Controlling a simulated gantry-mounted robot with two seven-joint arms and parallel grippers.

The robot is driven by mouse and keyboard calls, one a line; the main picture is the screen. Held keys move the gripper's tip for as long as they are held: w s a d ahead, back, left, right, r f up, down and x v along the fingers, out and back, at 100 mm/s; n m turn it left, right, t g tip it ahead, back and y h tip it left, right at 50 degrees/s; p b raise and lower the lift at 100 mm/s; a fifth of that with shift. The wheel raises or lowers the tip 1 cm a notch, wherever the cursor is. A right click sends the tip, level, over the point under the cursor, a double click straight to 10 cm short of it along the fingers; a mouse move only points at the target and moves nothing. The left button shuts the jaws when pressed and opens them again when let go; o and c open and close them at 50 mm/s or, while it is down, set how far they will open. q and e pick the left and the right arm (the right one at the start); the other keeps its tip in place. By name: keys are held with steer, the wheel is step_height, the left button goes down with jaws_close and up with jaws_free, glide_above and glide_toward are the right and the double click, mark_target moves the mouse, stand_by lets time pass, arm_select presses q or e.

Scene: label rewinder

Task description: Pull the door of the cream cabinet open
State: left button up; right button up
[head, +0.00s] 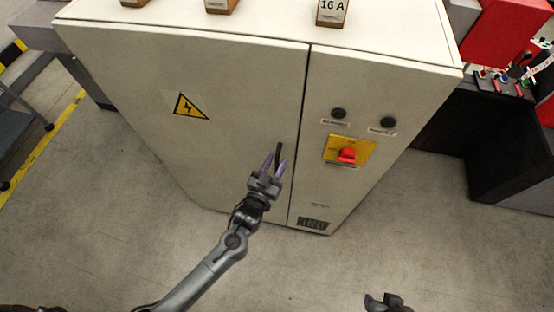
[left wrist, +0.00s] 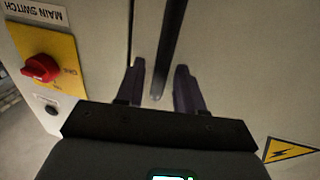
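The cream cabinet (head: 392,80) stands in front of me, its wide left door (head: 200,65) flush with the narrower right panel along a dark seam. A slim dark upright handle (head: 279,150) sits near the door's right edge; it also shows in the left wrist view (left wrist: 171,45). My left gripper (head: 274,164) is open at the handle. In the left wrist view its two purple-grey fingers (left wrist: 160,85) lie on either side of the handle, with gaps showing. My right gripper (head: 386,302) is at the bottom edge of the head view, away from the cabinet; its finger opening is unclear.
A red rotary switch (head: 347,155) on a yellow plate and two dark knobs are on the right panel. Small wooden blocks (head: 332,10) stand on the cabinet top. A dark machine (head: 500,140) stands at the right. The floor (head: 130,240) before the door is clear.

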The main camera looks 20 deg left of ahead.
arm_select(q)
steer(key=shift+w, duration=0.6)
steer(key=shift+c, duration=0.3)
jaws_close()
